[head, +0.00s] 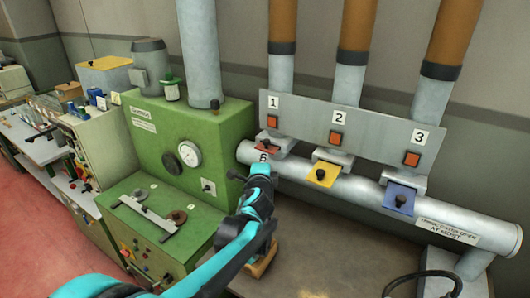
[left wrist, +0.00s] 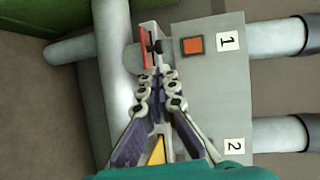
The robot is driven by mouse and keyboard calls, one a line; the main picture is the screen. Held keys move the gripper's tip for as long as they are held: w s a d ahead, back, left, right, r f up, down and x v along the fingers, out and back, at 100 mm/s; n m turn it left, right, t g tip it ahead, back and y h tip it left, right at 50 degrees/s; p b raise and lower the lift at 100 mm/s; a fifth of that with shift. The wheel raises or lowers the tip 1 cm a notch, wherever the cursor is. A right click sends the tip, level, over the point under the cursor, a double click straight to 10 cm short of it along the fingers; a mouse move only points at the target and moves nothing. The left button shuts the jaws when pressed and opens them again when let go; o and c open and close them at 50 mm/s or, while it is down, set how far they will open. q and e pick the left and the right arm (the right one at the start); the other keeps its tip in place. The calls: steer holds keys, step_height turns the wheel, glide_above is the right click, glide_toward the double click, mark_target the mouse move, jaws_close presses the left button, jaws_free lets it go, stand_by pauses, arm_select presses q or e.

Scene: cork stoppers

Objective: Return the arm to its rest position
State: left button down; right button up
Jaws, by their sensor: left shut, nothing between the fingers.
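My left gripper (head: 258,168) is in front of the pipe, just below the red gate plate (head: 267,146) under the number 1. In the left wrist view its fingers (left wrist: 157,78) are shut with nothing between them. The red plate with its dark knob also shows there (left wrist: 145,48), just beyond the fingertips; I cannot tell whether they touch. My teal left arm (head: 235,245) reaches up from the bottom of the head view. My right gripper is not in view.
The yellow plate (head: 322,175) and blue plate (head: 399,200) sit on the same grey pipe (head: 350,195), below the numbered panel (head: 345,127). A green machine (head: 195,140) with a gauge stands close on the left. A brown surface (head: 330,255) lies below the pipe.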

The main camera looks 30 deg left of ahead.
arm_select(q)
steer(key=s+d+f+n+g+h+b, duration=0.2)
steer(key=s+d+f+n+b, duration=0.2)
steer(key=s+f, duration=0.5)
steer(key=s+d+f+n+g+h+b, duration=0.2)
steer(key=s+d+f+n+g+b, duration=0.1)
steer(key=s+f, duration=0.6)
steer(key=s+d+f+n+g+h+b, duration=0.2)
steer(key=s+d+f+n+b, duration=0.3)
steer(key=s+d+f, duration=0.4)
steer(key=shift+s+f+n+g, duration=0.25)
steer(key=shift+s+n+g, duration=0.35)
steer(key=shift+s, duration=0.55)
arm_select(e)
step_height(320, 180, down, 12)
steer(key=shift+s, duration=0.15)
arm_select(q)
steer(key=shift+r, duration=0.1)
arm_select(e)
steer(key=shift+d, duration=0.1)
